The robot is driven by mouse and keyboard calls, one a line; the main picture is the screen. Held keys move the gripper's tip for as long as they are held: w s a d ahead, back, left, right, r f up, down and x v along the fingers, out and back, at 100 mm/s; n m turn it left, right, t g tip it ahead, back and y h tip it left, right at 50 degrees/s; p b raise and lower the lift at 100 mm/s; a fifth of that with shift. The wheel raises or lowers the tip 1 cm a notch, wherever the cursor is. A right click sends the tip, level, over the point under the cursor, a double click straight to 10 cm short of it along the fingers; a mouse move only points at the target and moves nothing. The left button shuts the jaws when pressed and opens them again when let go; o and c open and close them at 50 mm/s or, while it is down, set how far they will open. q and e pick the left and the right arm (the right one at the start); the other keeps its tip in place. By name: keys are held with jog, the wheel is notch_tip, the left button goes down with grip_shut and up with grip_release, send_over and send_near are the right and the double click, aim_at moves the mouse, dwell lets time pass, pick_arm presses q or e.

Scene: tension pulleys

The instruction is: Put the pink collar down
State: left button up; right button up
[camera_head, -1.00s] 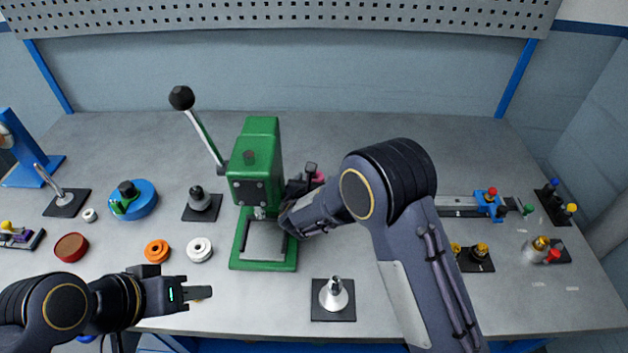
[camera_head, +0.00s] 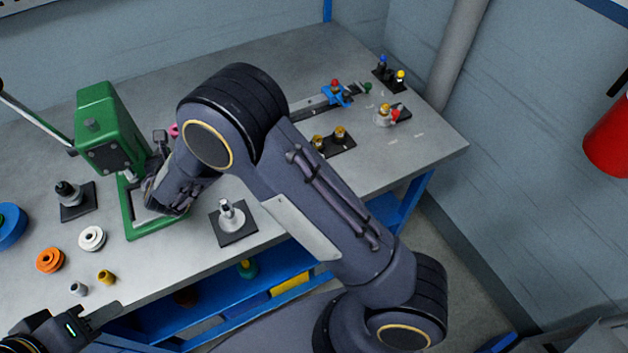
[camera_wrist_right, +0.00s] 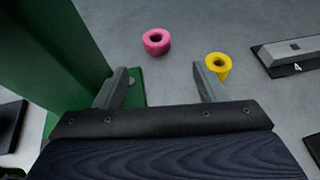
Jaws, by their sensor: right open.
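The pink collar (camera_wrist_right: 157,41) lies flat on the grey bench in the right wrist view, hole up. It is beyond my right gripper (camera_wrist_right: 160,82), which is open with nothing between its fingers. In the head view only a bit of the pink collar (camera_head: 174,130) shows beside the green press, partly hidden by my right arm. My left gripper (camera_head: 103,316) is at the lower left, at the bench's front edge; its jaw gap is unclear.
The green press (camera_head: 104,130) stands close left of my right gripper. A yellow collar (camera_wrist_right: 218,68) lies near the right finger. A cone on a black plate (camera_head: 232,220) is near the front edge. Bare bench lies around the pink collar.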

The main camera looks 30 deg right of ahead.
jog(key=s+d+r+m+g+h, duration=0.1)
jog(key=s+d+r+m+g, duration=0.15)
jog(key=d+m, duration=0.35)
jog(key=s+d+r+m+g+h, duration=0.1)
jog(key=s+d+r+m+g, duration=0.15)
jog(key=d, duration=0.65)
jog(key=s+d+r+m+g+h, duration=0.1)
jog(key=s+d+r+m, duration=0.1)
jog(key=s+d+m, duration=0.35)
jog(key=s+d+r+m+g+y, duration=0.2)
jog(key=s+d+m+g+y, duration=0.1)
jog(key=s+d+m, duration=0.65)
jog(key=s+a+r+m+y, duration=0.1)
jog(key=s+a+m+y, duration=0.2)
jog(key=s+m, duration=0.3)
jog(key=s+a+r+m+t+y, duration=0.1)
jog(key=s+a+m+y, duration=0.2)
jog(key=s+m, duration=0.3)
jog(key=s, duration=0.4)
jog(key=shift+s+a, duration=0.3)
jog(key=shift+s, duration=0.05)
jog(key=shift+o, duration=0.4)
